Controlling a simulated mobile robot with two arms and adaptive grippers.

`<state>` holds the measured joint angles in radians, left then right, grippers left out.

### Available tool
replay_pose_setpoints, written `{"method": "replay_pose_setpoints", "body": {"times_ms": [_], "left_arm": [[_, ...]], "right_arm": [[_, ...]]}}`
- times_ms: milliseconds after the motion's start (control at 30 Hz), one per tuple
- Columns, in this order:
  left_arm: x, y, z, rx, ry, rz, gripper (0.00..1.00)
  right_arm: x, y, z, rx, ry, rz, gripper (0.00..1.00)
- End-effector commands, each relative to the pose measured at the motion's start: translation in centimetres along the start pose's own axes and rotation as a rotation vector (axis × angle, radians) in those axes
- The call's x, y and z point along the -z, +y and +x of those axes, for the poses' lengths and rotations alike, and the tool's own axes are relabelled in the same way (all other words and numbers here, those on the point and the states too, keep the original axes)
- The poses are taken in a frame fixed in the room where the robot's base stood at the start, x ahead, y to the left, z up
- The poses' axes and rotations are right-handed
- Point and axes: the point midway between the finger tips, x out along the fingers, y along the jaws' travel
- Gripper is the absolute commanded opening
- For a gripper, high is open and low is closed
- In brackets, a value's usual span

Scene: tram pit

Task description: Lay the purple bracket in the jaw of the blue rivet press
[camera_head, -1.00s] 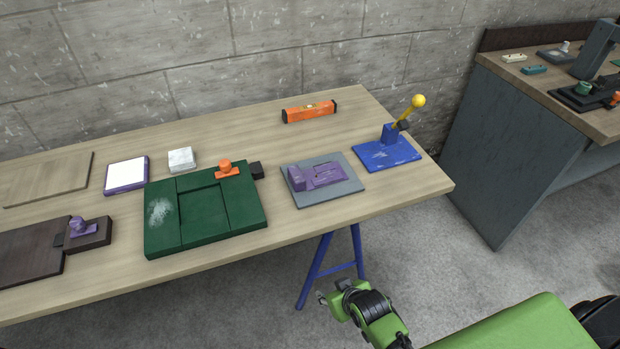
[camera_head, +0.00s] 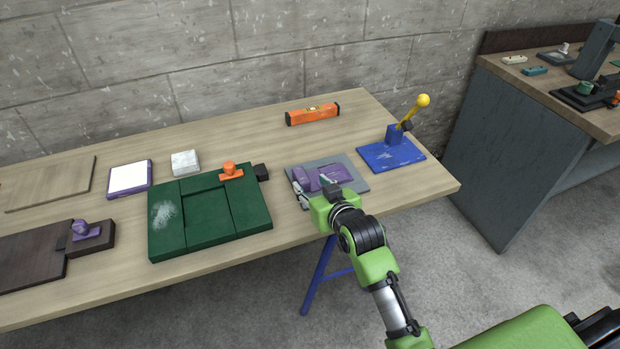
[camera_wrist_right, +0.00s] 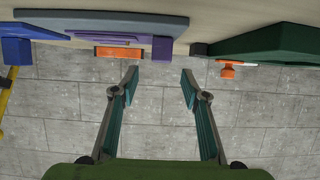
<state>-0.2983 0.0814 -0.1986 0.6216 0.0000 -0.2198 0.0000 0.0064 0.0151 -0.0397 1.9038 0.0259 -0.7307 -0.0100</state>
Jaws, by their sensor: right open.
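The purple bracket (camera_head: 339,173) lies on a grey plate (camera_head: 357,185) on the table, partly hidden by my right gripper in the head view. It also shows near the top of the right wrist view (camera_wrist_right: 162,46). My right gripper (camera_head: 312,186) is at the plate's near side, by the bracket; its fingers (camera_wrist_right: 160,82) are open with nothing between them. The blue rivet press (camera_head: 391,155) stands to the right of the plate, with a yellow-knobbed lever raised and tilted. Its jaw is too small to make out. My left gripper is not in view.
A green fixture (camera_head: 165,232) with an orange clamp (camera_head: 231,171) is left of the plate. An orange level (camera_head: 312,114) lies behind. A white block (camera_head: 185,163) and purple-edged tray (camera_head: 150,182) are farther left. The table is bare between level and plate.

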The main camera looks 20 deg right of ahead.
Motion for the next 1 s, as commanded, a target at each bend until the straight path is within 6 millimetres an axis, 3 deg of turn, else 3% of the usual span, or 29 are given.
{"method": "replay_pose_setpoints", "body": {"times_ms": [100, 433, 700, 1000], "left_arm": [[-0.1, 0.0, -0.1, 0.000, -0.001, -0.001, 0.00], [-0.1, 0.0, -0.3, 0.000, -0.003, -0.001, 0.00], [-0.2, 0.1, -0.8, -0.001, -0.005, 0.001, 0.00], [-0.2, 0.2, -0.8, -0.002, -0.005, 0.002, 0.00]], "right_arm": [[0.1, 0.0, 1.8, 0.000, 0.000, 0.001, 0.42], [0.2, 0.0, 3.8, 0.000, -0.001, 0.001, 0.42], [0.3, -0.1, 7.1, 0.000, -0.002, 0.001, 0.42], [0.2, -0.2, 8.2, 0.000, -0.001, 0.000, 0.42]]}}
